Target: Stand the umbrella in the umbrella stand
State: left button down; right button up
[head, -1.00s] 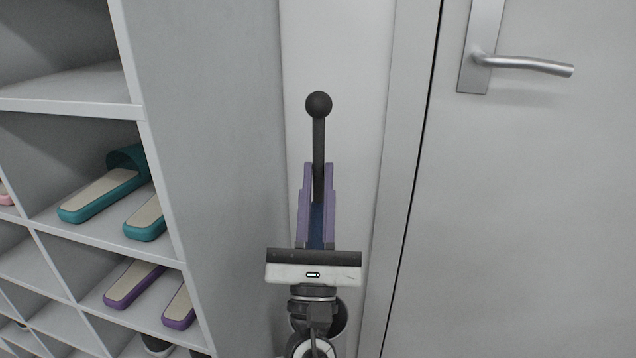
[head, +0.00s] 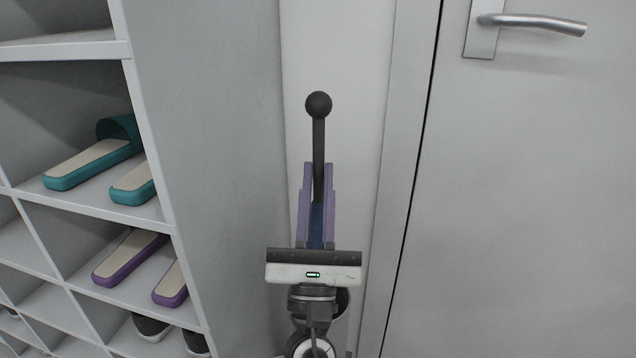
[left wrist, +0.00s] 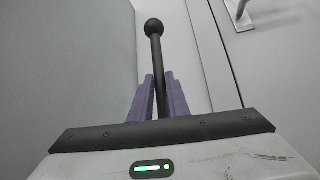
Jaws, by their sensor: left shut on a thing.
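The umbrella shows as a dark shaft with a round black knob (head: 318,104) on top and a strip of dark blue (head: 317,222) lower down. It also shows in the left wrist view (left wrist: 156,50). My left gripper (head: 318,168) is shut on it, with a purple finger on each side of the shaft. The umbrella's lower part is hidden behind the gripper. A dark rounded edge (head: 343,300) shows low behind my left wrist; it may be the umbrella stand, but most of it is hidden. My right gripper is not in view.
A white shelf unit (head: 158,180) stands at the left, with teal slippers (head: 92,165), purple slippers (head: 128,258) and dark shoes in its compartments. A grey door (head: 520,180) with a lever handle (head: 530,22) is at the right. A narrow pale wall lies between them.

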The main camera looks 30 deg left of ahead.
aim_at(318, 118)
pick_arm(q)
jog(key=shift+r, duration=0.1)
